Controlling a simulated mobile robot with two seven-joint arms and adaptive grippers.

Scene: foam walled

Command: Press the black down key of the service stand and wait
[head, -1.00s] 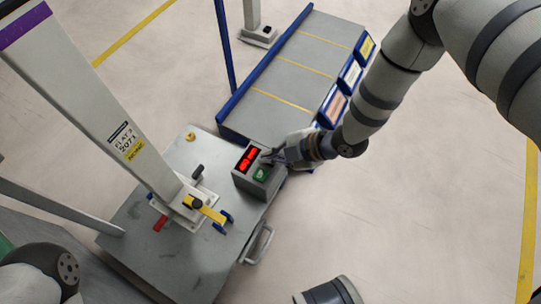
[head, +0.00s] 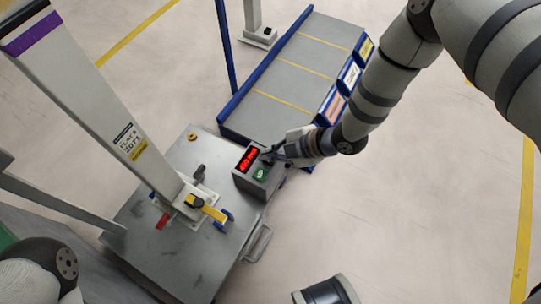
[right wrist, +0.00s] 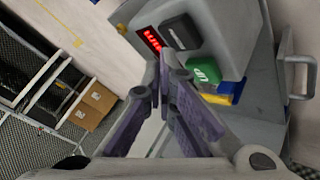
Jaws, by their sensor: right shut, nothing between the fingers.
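The service stand has a grey control box (head: 260,172) on its metal base plate (head: 175,265). The box carries a lit red display (head: 248,159), a green key (head: 260,174) and a black key, clearest in the right wrist view (right wrist: 181,31). My right gripper (head: 268,157) is shut and empty, with its fingertips at the black key. In the right wrist view the fingertips (right wrist: 164,60) are at the black key's near edge; I cannot tell whether they press it. The fingers partly hide the key in the head view. My left gripper is not in view.
The stand's pale post (head: 100,115) rises at the left, with a yellow lever (head: 212,213) at its foot. A metal handle (head: 260,243) sticks out of the base. A grey platform with blue edging (head: 290,75) stands behind the box. Floor at the right is clear.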

